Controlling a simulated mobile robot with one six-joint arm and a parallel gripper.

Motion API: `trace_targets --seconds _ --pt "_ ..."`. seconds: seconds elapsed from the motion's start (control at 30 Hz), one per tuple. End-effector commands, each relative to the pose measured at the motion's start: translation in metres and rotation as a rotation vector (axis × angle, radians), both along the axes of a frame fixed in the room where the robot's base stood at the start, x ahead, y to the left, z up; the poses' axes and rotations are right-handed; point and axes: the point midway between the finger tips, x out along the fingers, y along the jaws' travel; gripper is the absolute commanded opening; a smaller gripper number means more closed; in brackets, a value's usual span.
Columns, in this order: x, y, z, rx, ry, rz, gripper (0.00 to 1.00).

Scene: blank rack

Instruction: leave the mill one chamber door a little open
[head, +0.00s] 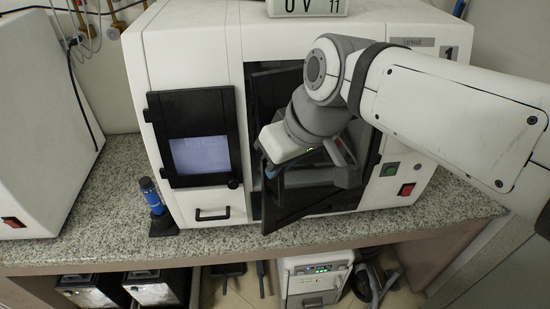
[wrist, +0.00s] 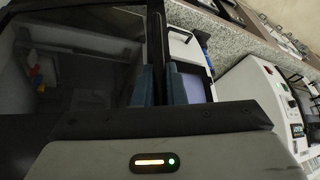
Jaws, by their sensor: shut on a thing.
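The mill (head: 185,50) is a white machine with a "1" plate at its upper right. Its dark chamber door (head: 290,208) hangs at the right of the opening and stands ajar, its left edge swung out toward the front. My gripper (head: 269,172) is at that free left edge, partly hidden behind my own wrist. In the wrist view my gripper (wrist: 158,85) has its blue-grey fingers on both sides of the black door edge (wrist: 157,35), shut on it. A dark pane fills the left of that view.
A screen panel (head: 198,155) and a drawer handle (head: 212,214) are left of the opening. Green and red switches (head: 405,189) are at right. The granite counter (head: 330,232) is clear in front.

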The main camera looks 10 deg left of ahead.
Motion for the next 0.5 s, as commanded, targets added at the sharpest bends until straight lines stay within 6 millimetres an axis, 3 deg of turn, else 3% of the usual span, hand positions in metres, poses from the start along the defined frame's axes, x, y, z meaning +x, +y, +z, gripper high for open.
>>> trace_targets --seconds 0.07,0.1,0.3,0.5 --pt "0.0002 0.0016 0.0013 0.0 -0.004 0.004 0.0" --pt "-0.0002 0.0021 0.0013 0.001 -0.004 0.005 0.14" --pt "-0.0014 0.0042 0.0006 0.0 -0.003 0.011 0.3" --pt "-0.0019 0.0049 0.0003 -0.001 -0.002 0.012 0.31"
